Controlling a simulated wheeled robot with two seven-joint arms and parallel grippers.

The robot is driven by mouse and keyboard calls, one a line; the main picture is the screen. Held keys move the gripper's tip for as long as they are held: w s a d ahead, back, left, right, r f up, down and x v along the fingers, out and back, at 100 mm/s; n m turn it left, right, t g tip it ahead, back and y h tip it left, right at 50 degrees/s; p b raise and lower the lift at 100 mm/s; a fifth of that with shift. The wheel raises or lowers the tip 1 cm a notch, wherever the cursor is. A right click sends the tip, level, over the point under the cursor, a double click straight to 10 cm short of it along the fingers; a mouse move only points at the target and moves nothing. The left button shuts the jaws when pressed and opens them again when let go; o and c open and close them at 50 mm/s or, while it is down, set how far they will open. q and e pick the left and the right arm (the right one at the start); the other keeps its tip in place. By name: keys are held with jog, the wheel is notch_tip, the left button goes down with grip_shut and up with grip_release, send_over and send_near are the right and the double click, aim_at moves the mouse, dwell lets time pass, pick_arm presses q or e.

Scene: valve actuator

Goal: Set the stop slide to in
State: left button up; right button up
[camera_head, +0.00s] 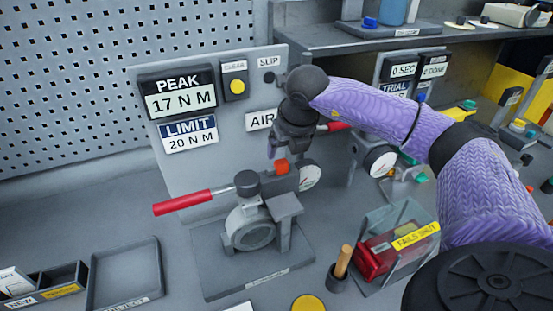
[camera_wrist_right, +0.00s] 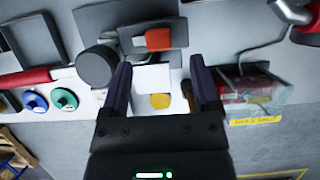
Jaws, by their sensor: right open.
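The valve actuator (camera_head: 250,226) stands on a grey base plate, with a red-handled lever (camera_head: 182,203) pointing left from a dark round hub. An orange block (camera_head: 281,166), possibly the stop slide, sits on top behind the hub. In the right wrist view the orange block (camera_wrist_right: 158,39) lies on a dark grey bar, beyond my fingertips. No in or out marking is legible. My right gripper (camera_head: 286,150) points down just above and behind the block, apart from it as far as I can tell. In the right wrist view its fingers (camera_wrist_right: 160,72) are open and empty.
A panel behind reads PEAK (camera_head: 177,92) 17 N M and LIMIT (camera_head: 190,134) 20 N M. A round gauge (camera_head: 310,176) stands right of the block. A clear box (camera_head: 398,245) marked FAILS SHUT holds a red part. An empty tray (camera_head: 125,275) lies front left.

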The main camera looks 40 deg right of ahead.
aim_at(282, 161)
jog(key=x, duration=0.6)
jog(key=shift+f, duration=0.1)
grip_shut()
dwell(0.9)
